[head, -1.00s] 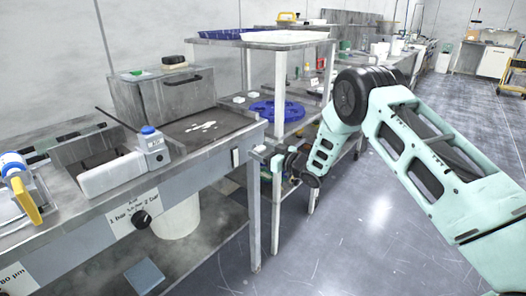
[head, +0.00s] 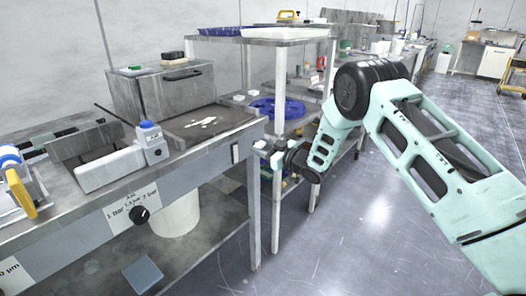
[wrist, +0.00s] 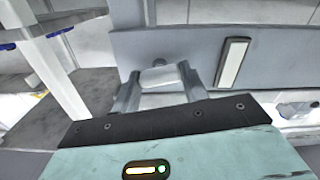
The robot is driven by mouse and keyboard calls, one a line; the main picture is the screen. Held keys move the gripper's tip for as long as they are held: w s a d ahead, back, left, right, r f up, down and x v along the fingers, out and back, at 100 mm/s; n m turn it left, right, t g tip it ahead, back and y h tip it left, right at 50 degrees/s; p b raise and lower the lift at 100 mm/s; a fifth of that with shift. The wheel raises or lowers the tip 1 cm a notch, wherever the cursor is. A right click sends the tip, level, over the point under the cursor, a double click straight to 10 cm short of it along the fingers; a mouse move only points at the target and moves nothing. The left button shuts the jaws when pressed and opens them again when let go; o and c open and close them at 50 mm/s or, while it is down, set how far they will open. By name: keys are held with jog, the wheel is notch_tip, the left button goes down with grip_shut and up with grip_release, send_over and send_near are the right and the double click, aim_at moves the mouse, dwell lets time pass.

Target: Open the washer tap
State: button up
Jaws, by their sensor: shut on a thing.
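My gripper (wrist: 162,90) is shut on a small pale block between its two grey fingers in the wrist view. The block looks like the handle of the washer tap (wrist: 160,77), at the front face of the bench. How far the tap is turned cannot be told. In the head view my gripper (head: 262,148) is at the bench's right front corner, small and partly hidden by my own wrist. The tap cannot be made out there.
A white upright plate (head: 235,153) is on the bench front beside my gripper. A shelf rack (head: 277,95) with a blue round tray (head: 268,108) stands close behind. The floor (head: 370,235) at right is clear.

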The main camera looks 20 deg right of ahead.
jog(key=n+b, duration=1.4)
jog(key=shift+f+b, duration=0.2)
jog(key=shift+b, duration=0.1)
jog(key=shift+n, duration=0.3)
jog(key=o, duration=1)
jog(key=shift+r, duration=0.1)
jog(key=shift+s, duration=0.1)
jog(key=p+v, duration=0.1)
jog(key=v, duration=1.6)
jog(key=shift+s+d, duration=0.1)
